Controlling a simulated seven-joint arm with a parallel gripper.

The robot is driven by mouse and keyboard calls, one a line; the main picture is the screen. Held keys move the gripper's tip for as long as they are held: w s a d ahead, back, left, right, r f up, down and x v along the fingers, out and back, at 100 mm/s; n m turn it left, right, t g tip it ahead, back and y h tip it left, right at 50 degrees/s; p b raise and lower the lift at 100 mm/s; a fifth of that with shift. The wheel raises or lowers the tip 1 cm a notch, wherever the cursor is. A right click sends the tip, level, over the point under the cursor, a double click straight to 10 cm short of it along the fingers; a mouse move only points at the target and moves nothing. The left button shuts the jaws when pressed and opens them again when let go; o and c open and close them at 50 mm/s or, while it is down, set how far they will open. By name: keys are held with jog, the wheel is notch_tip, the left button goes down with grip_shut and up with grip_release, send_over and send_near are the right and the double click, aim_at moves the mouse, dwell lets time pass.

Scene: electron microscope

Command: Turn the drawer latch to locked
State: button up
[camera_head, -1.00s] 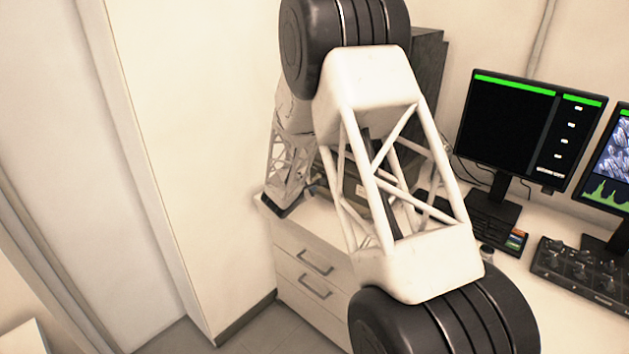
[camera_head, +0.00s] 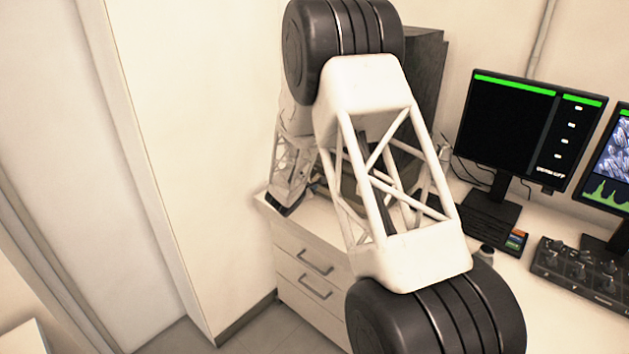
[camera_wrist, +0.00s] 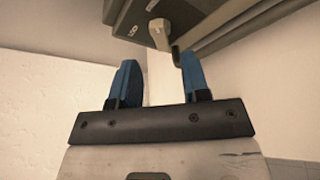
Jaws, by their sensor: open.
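In the wrist view a pale latch knob (camera_wrist: 159,34) sits on a dark panel (camera_wrist: 132,14) at the top, with small white marks beside it that are too blurred to read. My gripper (camera_wrist: 158,69) is open, its two blue fingertips spread apart below the latch. The latch lies above the gap between the fingertips, and nothing is held. In the head view my gripper and the latch are not visible.
In the head view white drawers (camera_head: 311,275) with grey handles stand under the desk. A monitor (camera_head: 528,125), a keyboard (camera_head: 492,224) and a knob panel (camera_head: 583,273) are on the right. A wall is close on the left. In the wrist view dark bars (camera_wrist: 225,25) run beside the latch.

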aim_at(316, 178)
jog(key=shift+x, duration=2.65)
jog(key=c, duration=0.7)
